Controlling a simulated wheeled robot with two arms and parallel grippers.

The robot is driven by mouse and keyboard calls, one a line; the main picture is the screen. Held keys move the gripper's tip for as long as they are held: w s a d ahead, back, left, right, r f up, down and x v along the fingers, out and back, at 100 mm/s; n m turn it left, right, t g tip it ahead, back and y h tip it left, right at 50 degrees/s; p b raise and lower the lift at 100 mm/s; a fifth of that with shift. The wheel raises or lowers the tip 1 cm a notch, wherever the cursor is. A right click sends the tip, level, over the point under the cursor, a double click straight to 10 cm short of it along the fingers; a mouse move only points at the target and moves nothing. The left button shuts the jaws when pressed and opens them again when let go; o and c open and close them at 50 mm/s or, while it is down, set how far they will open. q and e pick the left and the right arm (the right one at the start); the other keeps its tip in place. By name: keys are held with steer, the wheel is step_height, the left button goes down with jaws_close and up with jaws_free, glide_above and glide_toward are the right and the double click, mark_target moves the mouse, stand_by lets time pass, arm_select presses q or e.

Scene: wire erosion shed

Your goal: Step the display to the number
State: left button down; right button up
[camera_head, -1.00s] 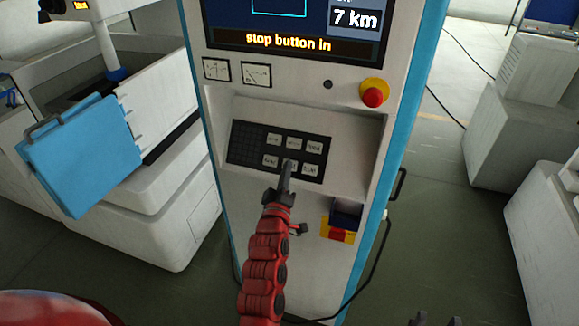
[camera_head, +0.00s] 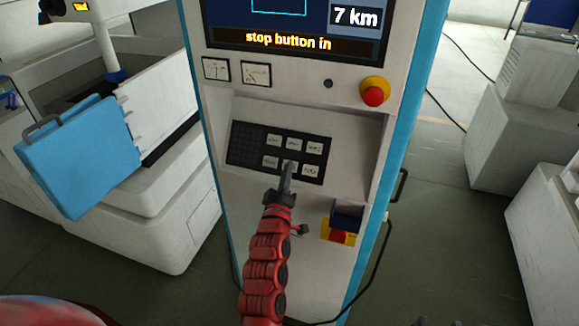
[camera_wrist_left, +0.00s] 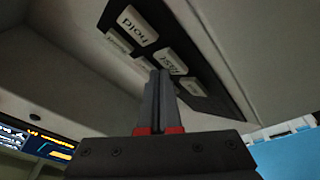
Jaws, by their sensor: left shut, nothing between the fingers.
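The display (camera_head: 290,15) on the white console shows "7 km" at its right and "stop button in" in orange along the bottom. Below it, a black keypad (camera_head: 240,150) carries two rows of pale keys on a sloped panel. My left gripper (camera_head: 288,168) is shut and empty, its tips over the lower row's middle key, which they partly hide. In the left wrist view, the shut fingers (camera_wrist_left: 160,78) point at the keys, near one marked "Hold" (camera_wrist_left: 138,26). I cannot tell whether the tips touch a key.
A red stop button (camera_head: 373,96) on a yellow base sits right of the keypad, higher up. A red and yellow switch (camera_head: 338,236) is lower right. White cabinets stand at the right.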

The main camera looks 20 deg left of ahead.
arm_select(q)
steer(key=shift+w+f+b, duration=0.2)
steer(key=shift+w+b, duration=0.1)
stand_by(0.4)
steer(key=shift+s+r, duration=0.5)
steer(key=shift+s, duration=0.15)
stand_by(0.3)
steer(key=s+r, duration=0.1)
steer(key=s, duration=0.1)
steer(key=s+r+p, duration=0.1)
steer(key=s+r, duration=0.1)
stand_by(0.4)
steer(key=shift+a, duration=0.1)
stand_by(2.0)
